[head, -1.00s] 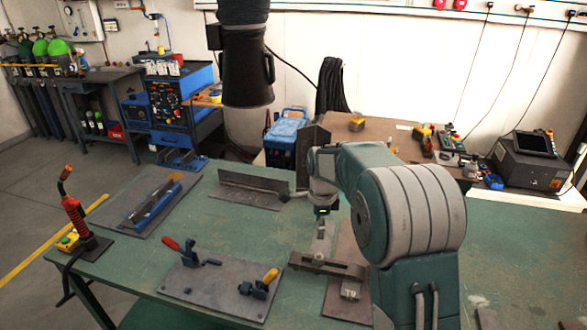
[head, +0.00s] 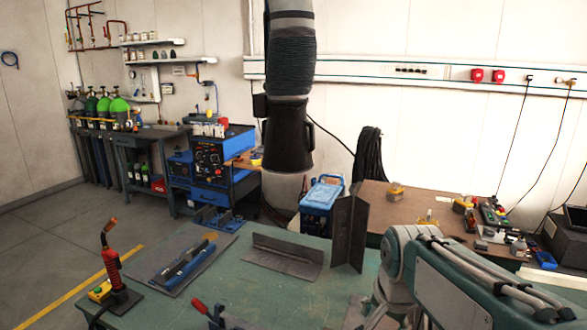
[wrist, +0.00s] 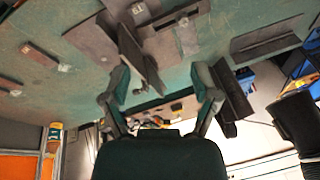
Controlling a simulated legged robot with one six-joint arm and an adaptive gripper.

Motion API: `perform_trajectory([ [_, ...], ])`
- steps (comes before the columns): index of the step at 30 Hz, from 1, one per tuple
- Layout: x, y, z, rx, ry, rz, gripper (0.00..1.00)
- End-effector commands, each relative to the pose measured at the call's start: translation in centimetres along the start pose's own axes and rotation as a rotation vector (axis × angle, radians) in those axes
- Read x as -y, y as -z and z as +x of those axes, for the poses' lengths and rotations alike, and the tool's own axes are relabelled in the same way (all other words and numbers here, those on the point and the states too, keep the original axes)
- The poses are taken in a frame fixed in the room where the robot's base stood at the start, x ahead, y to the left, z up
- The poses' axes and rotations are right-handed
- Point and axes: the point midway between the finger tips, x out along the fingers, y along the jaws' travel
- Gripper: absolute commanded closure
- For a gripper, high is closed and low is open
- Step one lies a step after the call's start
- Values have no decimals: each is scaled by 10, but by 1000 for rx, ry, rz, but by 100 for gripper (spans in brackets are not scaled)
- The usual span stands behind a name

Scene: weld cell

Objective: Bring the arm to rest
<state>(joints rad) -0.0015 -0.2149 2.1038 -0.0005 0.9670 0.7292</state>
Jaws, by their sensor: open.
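My arm (head: 450,275) fills the lower right of the head view, above the green workbench (head: 300,285). My gripper itself is out of sight or hidden in the head view. In the wrist view my gripper (wrist: 161,82) is open, with its two fingers spread apart and nothing held between them. The bench top appears across the upper part of the wrist view, with dark metal pieces on it beyond the fingers.
A tall dark angle plate (head: 349,232) and a low angle piece (head: 283,258) stand on the bench near my arm. A red-handled torch (head: 112,265) stands at the left. A black extraction hose (head: 290,135) hangs behind the bench. A brown table (head: 420,210) stands behind at right.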

Motion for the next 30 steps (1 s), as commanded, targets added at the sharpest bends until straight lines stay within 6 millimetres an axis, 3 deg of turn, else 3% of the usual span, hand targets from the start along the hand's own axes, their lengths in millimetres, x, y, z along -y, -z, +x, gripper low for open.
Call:
perform_trajectory([
  [9, -44, -49, -28, -89, 55, -349, 22],
  [18, -80, -89, -33, -177, 75, -650, 22],
  [30, -88, -98, -32, -197, 75, -727, 22],
])
